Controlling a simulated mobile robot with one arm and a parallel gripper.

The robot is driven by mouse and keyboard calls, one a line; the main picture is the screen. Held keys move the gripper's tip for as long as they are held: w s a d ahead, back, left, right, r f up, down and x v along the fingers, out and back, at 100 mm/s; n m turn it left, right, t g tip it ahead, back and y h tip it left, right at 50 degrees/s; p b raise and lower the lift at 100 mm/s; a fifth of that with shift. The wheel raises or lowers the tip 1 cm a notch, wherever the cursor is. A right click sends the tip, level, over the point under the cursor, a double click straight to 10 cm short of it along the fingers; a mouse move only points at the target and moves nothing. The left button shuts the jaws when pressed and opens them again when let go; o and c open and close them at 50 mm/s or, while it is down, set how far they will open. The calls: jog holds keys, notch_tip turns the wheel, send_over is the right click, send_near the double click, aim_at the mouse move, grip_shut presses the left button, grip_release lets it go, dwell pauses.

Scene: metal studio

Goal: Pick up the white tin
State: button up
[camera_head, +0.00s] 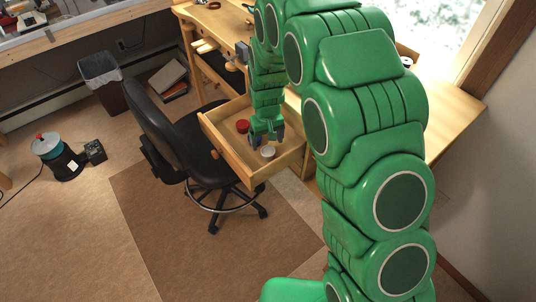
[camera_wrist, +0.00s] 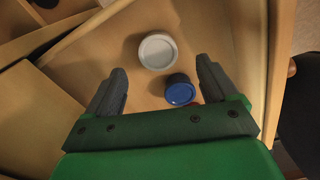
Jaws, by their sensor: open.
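The white tin (camera_head: 267,152) is a small round tin in the open wooden drawer (camera_head: 228,157). In the wrist view the white tin (camera_wrist: 158,51) lies just beyond the line of my fingertips, roughly midway between them. A blue tin (camera_wrist: 180,90) is close by it, nearer the palm and by the right finger. My gripper (camera_wrist: 161,72) is open and empty above the drawer, pointing down. In the head view my gripper (camera_head: 266,143) is just behind the white tin. I cannot tell its exact height over the tins.
A red tin (camera_head: 242,126) is in the drawer, left of my gripper in the head view. The drawer's wooden walls surround the tins closely. A black office chair (camera_head: 175,130) stands left of the drawer. The workbench (camera_head: 215,22) is behind.

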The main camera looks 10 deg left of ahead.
aim_at(267, 150)
jog(key=shift+d+f, duration=0.1)
jog(key=shift+f, duration=2.7)
jog(key=c, duration=1.1)
